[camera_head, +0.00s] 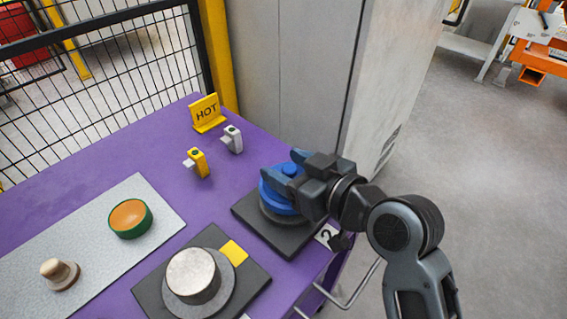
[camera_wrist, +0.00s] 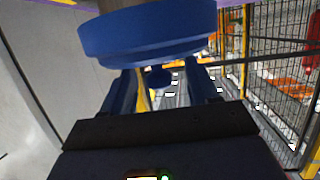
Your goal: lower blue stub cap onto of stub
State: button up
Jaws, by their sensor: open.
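The blue stub cap (camera_head: 276,198) sits level over a grey round stub (camera_head: 272,216) on a dark square plate (camera_head: 264,236) at the table's right edge. Its rim (camera_wrist: 150,34) fills the top of the wrist view, and its knob (camera_wrist: 158,78) shows between my fingers. My gripper (camera_head: 284,170) is open around the knob, with a finger on each side and visible gaps in the wrist view (camera_wrist: 161,88). My gripper hides the cap's right side. I cannot tell whether the cap is fully seated.
A second dark plate (camera_head: 150,292) holds a bare light stub (camera_head: 193,273) and a yellow tag (camera_head: 234,252). A grey mat (camera_head: 90,222) holds a green-orange disc (camera_head: 130,218) and a wooden knob (camera_head: 58,272).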

aim_at(295, 174)
jog(key=v, duration=0.6)
jog(key=shift+d, duration=0.1)
dwell(0.5)
jog(key=shift+s+d+f, duration=0.25)
jog(key=s+d+f+m+t+h, duration=0.3)
jog(key=s+d+f+m+h, duration=0.3)
jog(key=s+d+f, duration=0.5)
jog(key=s+d+r+m+h, duration=0.1)
jog(key=s+d+r+h, duration=0.1)
jog(key=s, duration=0.9)
jog(key=s+d+r+m+t+h+p, duration=0.1)
jog(key=s+d+r, duration=0.4)
jog(key=s, duration=0.5)
jog(key=shift+s+d+r+m+h, duration=0.15)
jog(key=shift+s+r+m+h, duration=0.25)
jog(key=shift+r+m+h, duration=0.25)
jog(key=shift+f, duration=0.1)
